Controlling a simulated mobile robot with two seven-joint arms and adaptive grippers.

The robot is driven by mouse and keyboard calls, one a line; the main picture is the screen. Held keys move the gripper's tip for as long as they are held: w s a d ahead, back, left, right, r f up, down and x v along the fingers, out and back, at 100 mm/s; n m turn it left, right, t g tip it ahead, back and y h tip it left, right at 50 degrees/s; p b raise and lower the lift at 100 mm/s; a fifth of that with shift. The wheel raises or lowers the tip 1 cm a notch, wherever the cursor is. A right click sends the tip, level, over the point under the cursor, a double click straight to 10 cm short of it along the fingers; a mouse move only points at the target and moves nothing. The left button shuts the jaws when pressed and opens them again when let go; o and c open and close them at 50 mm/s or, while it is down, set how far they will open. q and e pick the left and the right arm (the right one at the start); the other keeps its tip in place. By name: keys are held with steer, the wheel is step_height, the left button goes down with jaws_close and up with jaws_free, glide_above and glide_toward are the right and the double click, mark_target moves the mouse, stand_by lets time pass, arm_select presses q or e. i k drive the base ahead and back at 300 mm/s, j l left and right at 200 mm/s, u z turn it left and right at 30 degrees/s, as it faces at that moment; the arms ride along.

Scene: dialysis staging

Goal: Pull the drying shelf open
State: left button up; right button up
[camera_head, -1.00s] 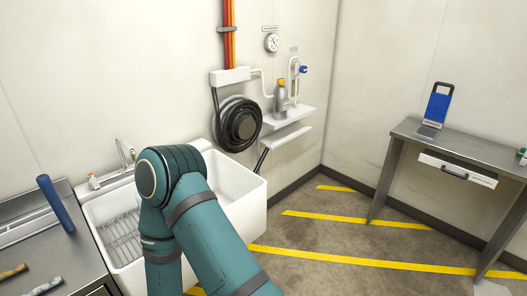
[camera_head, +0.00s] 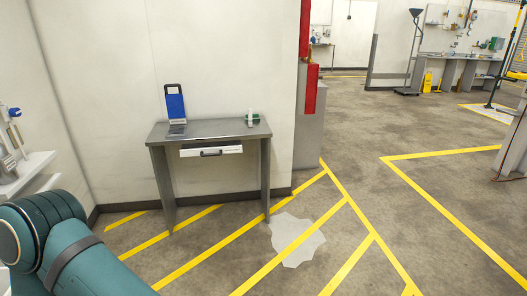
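A white-fronted pull-out shelf with a dark handle (camera_head: 211,152) sits under the top of a grey metal table (camera_head: 207,130) against the wall. Its front looks flush under the tabletop, so it appears closed. Its inside is hidden. A teal link of one of my arms shows at the lower left, well apart from the table. Neither of my grippers is in view.
A blue-faced device (camera_head: 175,104) and a small green-and-white item (camera_head: 252,119) stand on the table. A white wall shelf (camera_head: 27,172) is at the left edge. The striped floor before the table is clear, with a pale patch (camera_head: 297,238).

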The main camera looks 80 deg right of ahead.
mark_target(211, 149)
steer(key=z, duration=2.35)
steer(key=i+l, duration=0.2)
steer(key=i, duration=0.3)
steer(key=i+l, duration=0.2)
steer(key=i, duration=0.3)
steer(key=i+l, duration=0.25)
steer(key=i, duration=0.25)
steer(key=i+l, duration=0.2)
steer(key=i, duration=0.3)
steer(key=i+l, duration=0.2)
steer(key=i, duration=0.3)
steer(key=i+l, duration=0.2)
steer(key=i, duration=0.35)
steer(key=i+l, duration=0.2)
steer(key=i, duration=0.3)
